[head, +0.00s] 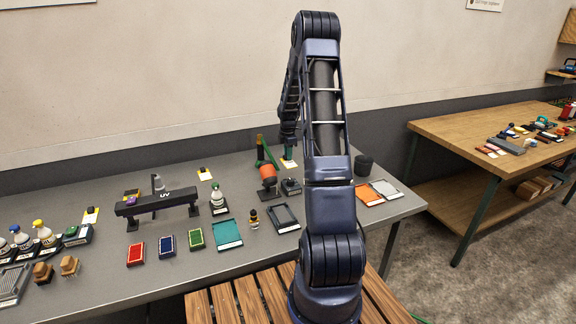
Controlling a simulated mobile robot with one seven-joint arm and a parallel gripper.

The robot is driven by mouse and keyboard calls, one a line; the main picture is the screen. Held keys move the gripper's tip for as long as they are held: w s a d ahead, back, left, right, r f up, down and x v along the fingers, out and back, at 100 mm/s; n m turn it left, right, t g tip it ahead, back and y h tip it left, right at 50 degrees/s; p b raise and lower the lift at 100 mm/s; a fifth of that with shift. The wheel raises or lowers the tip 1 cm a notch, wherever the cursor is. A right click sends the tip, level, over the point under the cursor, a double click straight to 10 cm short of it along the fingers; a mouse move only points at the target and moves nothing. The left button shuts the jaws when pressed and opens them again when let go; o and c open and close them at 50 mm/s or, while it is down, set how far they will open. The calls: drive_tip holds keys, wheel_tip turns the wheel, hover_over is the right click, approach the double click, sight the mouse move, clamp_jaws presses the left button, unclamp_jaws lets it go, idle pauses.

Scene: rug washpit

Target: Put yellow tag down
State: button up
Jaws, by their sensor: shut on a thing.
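My gripper (289,152) is small and partly hidden behind my own arm, pointing down over the back of the grey table (320,265). It is shut on the yellow tag, which is too small and too covered to make out clearly. A white and yellow card (289,164) shows just below the fingers. I cannot tell whether the held tag touches it or the table.
A black box (291,186) is just in front. A UV lamp bar (160,199), several colored pads and a black cup (363,165) stand around. A wooden bench (480,140) is at right.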

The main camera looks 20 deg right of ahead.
sight(288, 164)
drive_tip(key=shift+f, duration=3)
drive_tip(key=o, duration=0.9)
drive_tip(key=shift+f, duration=0.1)
drive_tip(key=shift+o, duration=0.2)
wheel_tip(288, 164, up, 12)
drive_tip(key=shift+r, duration=0.15)
drive_tip(key=s+a+r+m+t, duration=0.1)
drive_tip(key=s+a+r+m, duration=0.35)
drive_tip(key=s+r, duration=0.5)
drive_tip(key=s+a+r+m+t, duration=0.1)
drive_tip(key=s+a+r+m, duration=0.4)
drive_tip(key=s+r, duration=0.5)
drive_tip(key=s+a+r+m+t, duration=0.1)
drive_tip(key=s+a+m, duration=0.2)
drive_tip(key=s, duration=0.9)
drive_tip(key=s+a+r+m+t, duration=0.1)
drive_tip(key=s+a+m, duration=0.3)
drive_tip(key=s, duration=0.8)
drive_tip(key=shift+s+a+r+m+t, duration=0.3)
drive_tip(key=shift+r+m, duration=0.25)
drive_tip(key=shift+m, duration=0.2)
